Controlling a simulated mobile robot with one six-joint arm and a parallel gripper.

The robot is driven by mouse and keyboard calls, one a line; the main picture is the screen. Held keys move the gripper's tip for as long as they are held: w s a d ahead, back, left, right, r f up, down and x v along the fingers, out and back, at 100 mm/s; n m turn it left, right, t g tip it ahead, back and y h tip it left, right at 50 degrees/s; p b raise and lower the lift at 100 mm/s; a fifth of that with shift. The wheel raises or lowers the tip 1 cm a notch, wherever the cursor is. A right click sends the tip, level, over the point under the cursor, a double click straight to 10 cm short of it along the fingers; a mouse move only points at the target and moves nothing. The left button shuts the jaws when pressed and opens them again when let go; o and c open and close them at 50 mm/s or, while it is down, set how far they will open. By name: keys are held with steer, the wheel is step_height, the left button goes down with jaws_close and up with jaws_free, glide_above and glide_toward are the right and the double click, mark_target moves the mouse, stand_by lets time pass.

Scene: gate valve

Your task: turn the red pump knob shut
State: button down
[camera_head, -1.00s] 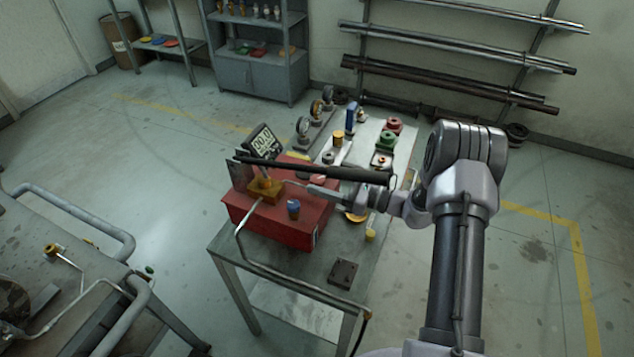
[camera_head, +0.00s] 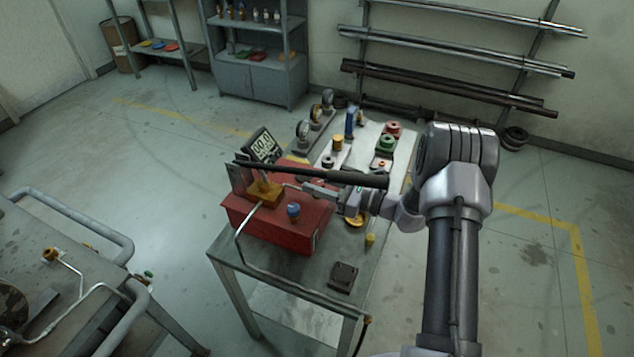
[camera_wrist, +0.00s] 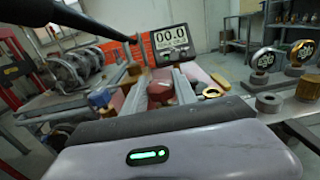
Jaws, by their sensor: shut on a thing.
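The red pump box (camera_head: 262,228) stands on the grey bench, with a brass block (camera_head: 264,193) and a black lever (camera_head: 310,173) above it. The red knob (camera_wrist: 160,89) sits between my fingertips in the wrist view. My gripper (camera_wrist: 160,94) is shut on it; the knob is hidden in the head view. There, my gripper (camera_head: 300,187) reaches in from the right, below the lever. A digital gauge (camera_head: 262,145) stands behind the block; in the wrist view the gauge (camera_wrist: 172,42) reads 00.0.
A blue-topped knob (camera_head: 293,210) is on the box close to my gripper. A bent pipe (camera_head: 285,279) runs along the bench front. A dark block (camera_head: 343,277) lies at the front right. Dial gauges (camera_head: 303,128) and valve parts (camera_head: 388,143) stand behind.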

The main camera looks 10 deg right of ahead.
steer(key=shift+t, duration=0.3)
steer(key=m+t+h+p, duration=0.1)
steer(key=m+t+h, duration=0.3)
steer(key=m+h, duration=0.1)
steer(key=shift+a+h, duration=0.1)
steer(key=shift+h, duration=0.4)
steer(key=shift+m+t+h+p, duration=0.2)
steer(key=shift+m+t+h, duration=0.4)
steer(key=shift+m+h, duration=0.5)
steer(key=shift+m+t+h+p, duration=0.15)
steer(key=shift+m+t+h, duration=0.5)
steer(key=shift+h, duration=0.85)
steer(key=shift+m+h, duration=0.25)
steer(key=shift+h, duration=0.05)
steer(key=c, duration=1)
jaws_free()
